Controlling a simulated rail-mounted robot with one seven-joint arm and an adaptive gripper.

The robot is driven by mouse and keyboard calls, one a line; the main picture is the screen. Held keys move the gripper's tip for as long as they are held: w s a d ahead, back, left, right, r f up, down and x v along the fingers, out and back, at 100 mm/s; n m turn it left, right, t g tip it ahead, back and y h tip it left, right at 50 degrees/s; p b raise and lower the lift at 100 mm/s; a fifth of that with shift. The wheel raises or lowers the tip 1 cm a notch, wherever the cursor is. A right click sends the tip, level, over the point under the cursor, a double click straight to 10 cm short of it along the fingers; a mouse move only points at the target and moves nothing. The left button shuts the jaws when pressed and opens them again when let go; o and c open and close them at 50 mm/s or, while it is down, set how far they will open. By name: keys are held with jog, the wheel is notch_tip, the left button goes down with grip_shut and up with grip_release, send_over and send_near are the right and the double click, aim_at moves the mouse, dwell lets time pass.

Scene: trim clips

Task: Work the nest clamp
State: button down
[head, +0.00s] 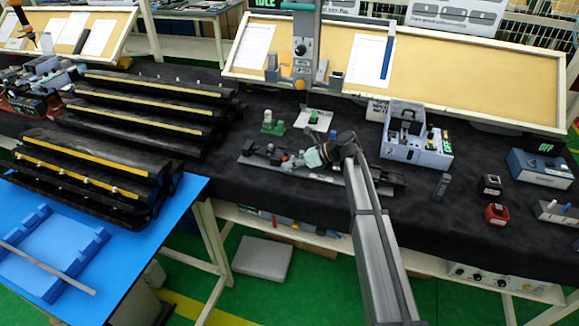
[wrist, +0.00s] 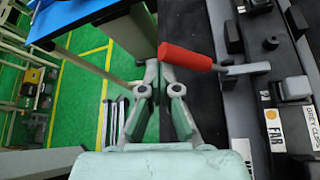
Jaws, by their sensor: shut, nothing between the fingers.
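The nest clamp's red handle (wrist: 188,57) lies roughly level across the upper middle of the wrist view. Its grey lever (wrist: 245,69) runs right to the dark fixture plate (wrist: 262,110). In the head view the small red handle (head: 285,158) shows on the long dark fixture (head: 325,178) at mid-table. My gripper (wrist: 160,68) is shut and empty. Its fingertips appear just by the left end of the handle; I cannot tell whether they touch it. In the head view my gripper (head: 309,158) is low over the fixture, partly hiding it.
Dark racks with yellow strips (head: 150,105) stand left. A blue-grey box (head: 415,142) stands behind the fixture. Small red (head: 496,214) and black (head: 490,184) blocks sit right. A blue table (head: 130,255) is front left.

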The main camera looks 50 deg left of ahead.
jog(key=shift+w+a+r, duration=0.1)
jog(key=shift+w+r, duration=0.15)
jog(key=shift+r, duration=0.05)
dwell(0.4)
